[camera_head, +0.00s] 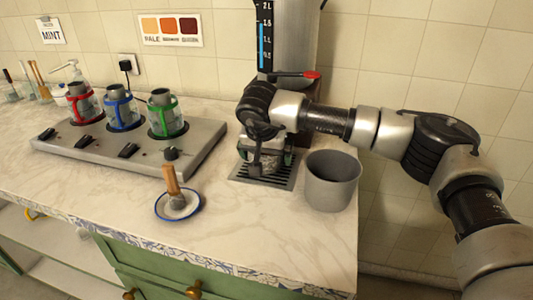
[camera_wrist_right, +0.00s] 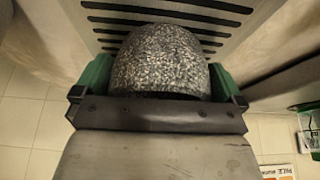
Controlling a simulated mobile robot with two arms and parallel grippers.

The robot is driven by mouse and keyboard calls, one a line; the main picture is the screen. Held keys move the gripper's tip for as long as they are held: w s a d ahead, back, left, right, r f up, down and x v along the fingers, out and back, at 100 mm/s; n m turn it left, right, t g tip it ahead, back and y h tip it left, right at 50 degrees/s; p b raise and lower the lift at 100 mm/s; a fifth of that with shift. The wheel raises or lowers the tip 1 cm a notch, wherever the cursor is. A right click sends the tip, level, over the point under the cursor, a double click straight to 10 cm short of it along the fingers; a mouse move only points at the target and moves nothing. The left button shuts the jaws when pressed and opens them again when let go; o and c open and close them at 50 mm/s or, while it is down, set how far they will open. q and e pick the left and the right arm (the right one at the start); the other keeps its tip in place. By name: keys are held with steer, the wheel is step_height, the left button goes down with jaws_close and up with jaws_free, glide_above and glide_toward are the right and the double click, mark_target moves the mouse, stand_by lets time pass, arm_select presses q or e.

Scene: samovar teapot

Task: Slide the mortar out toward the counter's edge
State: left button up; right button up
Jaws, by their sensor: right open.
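The mortar (camera_wrist_right: 160,62) is a speckled grey stone bowl, seen close up in the right wrist view. It sits on the slotted drip grate (camera_head: 251,182) below the samovar (camera_head: 297,40). In the head view my right gripper (camera_head: 265,162) reaches down over it and hides most of it. The gripper is open, with one green finger on each side of the mortar. Whether the fingers touch it I cannot tell. The counter's front edge (camera_head: 215,257) has a blue patterned trim. My left gripper is not in view.
A grey bin (camera_head: 332,181) stands close to the right of the grate. A brush rests in a blue-rimmed saucer (camera_head: 160,213) at the front left. A burner block (camera_head: 95,150) with three glass pots stands further left. The marble between saucer and bin is clear.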

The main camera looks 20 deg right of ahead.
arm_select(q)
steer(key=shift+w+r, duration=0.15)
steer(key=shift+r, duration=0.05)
arm_select(e)
steer(key=shift+w+f, duration=0.1)
steer(key=shift+f, duration=0.05)
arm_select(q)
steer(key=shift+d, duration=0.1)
arm_select(e)
steer(key=c, duration=1)
